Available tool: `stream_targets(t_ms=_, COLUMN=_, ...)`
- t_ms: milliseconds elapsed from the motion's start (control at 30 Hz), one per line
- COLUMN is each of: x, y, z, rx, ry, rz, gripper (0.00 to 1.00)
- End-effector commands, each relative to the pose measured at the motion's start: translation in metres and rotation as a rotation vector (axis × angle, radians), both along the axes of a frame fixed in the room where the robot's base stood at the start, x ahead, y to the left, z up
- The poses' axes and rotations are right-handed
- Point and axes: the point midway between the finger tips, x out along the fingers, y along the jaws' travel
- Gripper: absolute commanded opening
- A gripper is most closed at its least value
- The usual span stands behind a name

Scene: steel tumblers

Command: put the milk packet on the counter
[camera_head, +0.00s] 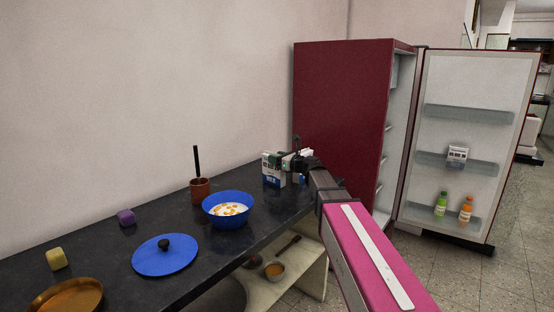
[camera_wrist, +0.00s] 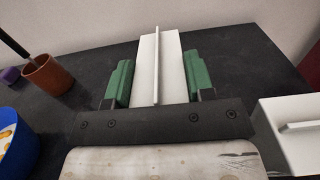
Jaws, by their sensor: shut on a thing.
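The milk packet is a white gable-top carton with a blue and green print. It stands upright at the far end of the dark counter (camera_head: 110,262), left of my gripper in the head view (camera_head: 271,170). In the wrist view its white top and ridge (camera_wrist: 157,65) lie between the two green fingers. My gripper (camera_head: 287,161) is shut on it. Its base appears at counter level, but I cannot tell whether it touches. A second white carton (camera_wrist: 290,130) is close by on the right in the wrist view; my gripper mostly hides it in the head view.
A brown cup (camera_head: 201,192) with a dark handle and a blue bowl (camera_head: 228,222) of food stand to the left. A blue lid (camera_head: 165,257) lies nearer. The red fridge (camera_head: 340,110) stands open beyond the counter's end, bottles on its door.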

Motion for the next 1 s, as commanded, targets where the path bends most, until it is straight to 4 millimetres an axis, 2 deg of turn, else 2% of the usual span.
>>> stream_targets(t_ms=300, x=0.0, y=0.0, z=-0.001, rx=0.001, ry=0.0, rz=0.0, gripper=0.0)
stream_targets(t_ms=333, x=0.0, y=0.0, z=-0.001, rx=0.0, ry=0.0, rz=0.0, gripper=0.58)
stream_targets(t_ms=400, x=0.0, y=0.0, z=-0.001, rx=0.0, ry=0.0, rz=0.0, gripper=0.74)
stream_targets(t_ms=733, x=0.0, y=0.0, z=0.001, rx=0.0, ry=-0.001, rz=0.0, gripper=0.74)
stream_targets(t_ms=867, x=-0.01, y=-0.012, z=0.001, rx=0.0, ry=0.0, rz=-0.002, gripper=0.74)
stream_targets(t_ms=1000, x=-0.027, y=-0.032, z=0.001, rx=0.0, ry=0.0, rz=-0.003, gripper=0.74)
